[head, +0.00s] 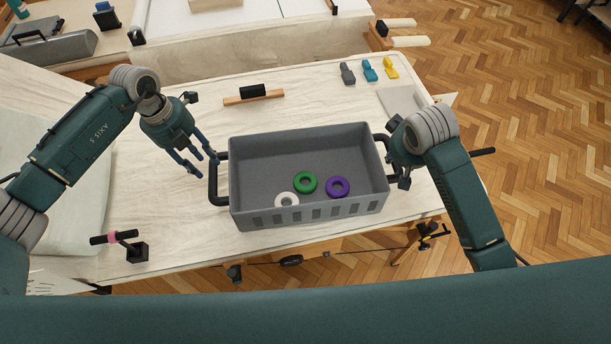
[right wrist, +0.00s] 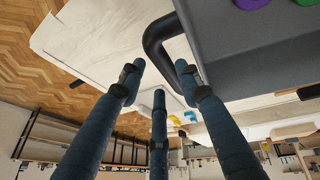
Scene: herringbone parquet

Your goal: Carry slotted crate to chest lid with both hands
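The grey slotted crate (head: 240,190) stands on the pale workbench in the head view, with a green, a purple and a white ring inside. It has a black handle at each end. My left gripper (head: 204,166) is open beside the left handle (head: 214,184), fingers spread. My right gripper (head: 396,172) is at the right handle; the right wrist view shows its fingers (right wrist: 160,82) apart around the black handle (right wrist: 152,42), not closed on it. The crate's grey wall (right wrist: 245,60) shows there too. A pale-topped wooden box (head: 265,52) stands behind the bench; I cannot tell whether it is the chest.
Grey, blue and yellow clips (head: 369,70) lie at the back right of the bench. A wooden piece with a black grip (head: 253,94) lies behind the crate. A black-and-pink clamp-like tool (head: 120,241) stands at front left. Parquet floor is open at right.

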